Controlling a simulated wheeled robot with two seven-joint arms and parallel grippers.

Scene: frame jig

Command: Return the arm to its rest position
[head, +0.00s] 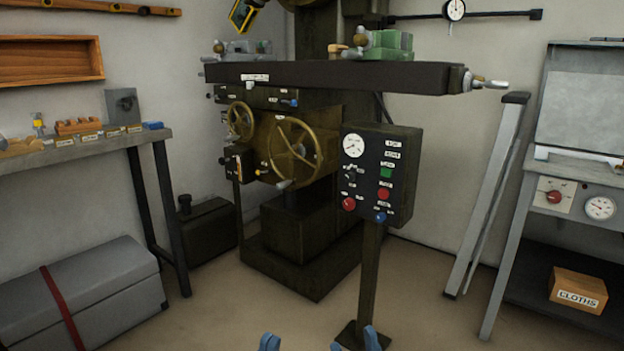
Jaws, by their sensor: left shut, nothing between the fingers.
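My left gripper (269,342) shows only as blue fingertips at the bottom edge of the head view, left of the pedestal's foot. Its tips are close together, shut and empty. My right gripper (353,343) shows as two blue fingertips at the bottom edge, apart from each other, in front of the pedestal's foot. Nothing shows between them. The rest of both grippers and both arms lies below the picture.
A milling machine (290,225) stands ahead, with a control box (380,172) on a pedestal in front. A workbench (85,141) and grey chest (90,285) stand left. A grey stand (520,240) with a cloths box (578,290) stands right. Floor between is clear.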

